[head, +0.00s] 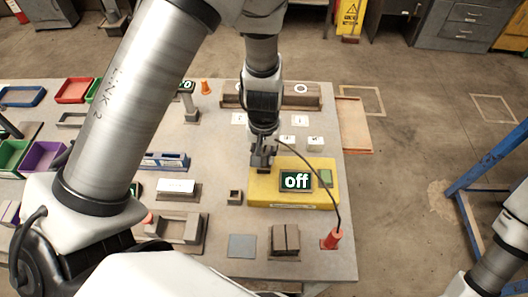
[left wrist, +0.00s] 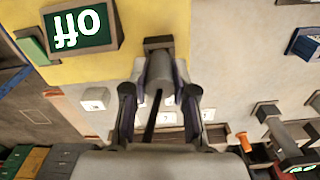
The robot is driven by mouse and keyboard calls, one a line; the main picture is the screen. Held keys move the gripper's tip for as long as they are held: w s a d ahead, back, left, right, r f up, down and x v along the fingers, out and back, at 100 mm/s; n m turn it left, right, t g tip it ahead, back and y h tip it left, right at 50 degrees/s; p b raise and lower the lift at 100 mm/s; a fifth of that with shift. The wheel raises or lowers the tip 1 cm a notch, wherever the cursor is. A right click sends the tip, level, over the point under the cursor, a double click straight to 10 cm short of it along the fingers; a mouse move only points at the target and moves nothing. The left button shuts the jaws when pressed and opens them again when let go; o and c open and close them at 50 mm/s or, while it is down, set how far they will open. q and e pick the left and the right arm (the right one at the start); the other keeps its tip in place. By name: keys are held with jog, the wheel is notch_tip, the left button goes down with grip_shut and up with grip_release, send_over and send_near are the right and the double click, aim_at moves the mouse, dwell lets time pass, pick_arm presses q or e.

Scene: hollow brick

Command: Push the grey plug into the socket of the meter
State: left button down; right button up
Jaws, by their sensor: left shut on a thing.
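The yellow meter (head: 262,196) lies on the table with a dark screen (head: 296,181) reading "off" and a green patch beside it. My left gripper (head: 262,158) is over the meter's far left corner. In the left wrist view my left gripper (left wrist: 160,76) is shut on the grey plug (left wrist: 158,45), whose end overlaps the edge of the yellow meter (left wrist: 120,62). A dark cable (head: 326,182) runs from the gripper to a red base (head: 332,239). I cannot make out the socket or tell whether the plug touches it. My right gripper is out of view.
Small white blocks (head: 316,143) and a brown rack (head: 300,103) stand beyond the meter. A small hollow block (head: 235,197) is left of it. A grey flat square (head: 242,246) and a grooved block (head: 285,241) lie in front. Coloured bins (head: 75,90) are far left.

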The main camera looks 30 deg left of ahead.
pick_arm(q)
jog(key=shift+f, duration=0.35)
jog(key=c, duration=0.8)
grip_release()
jog(key=shift+c, duration=0.2)
notch_tip(320, 180, up, 12)
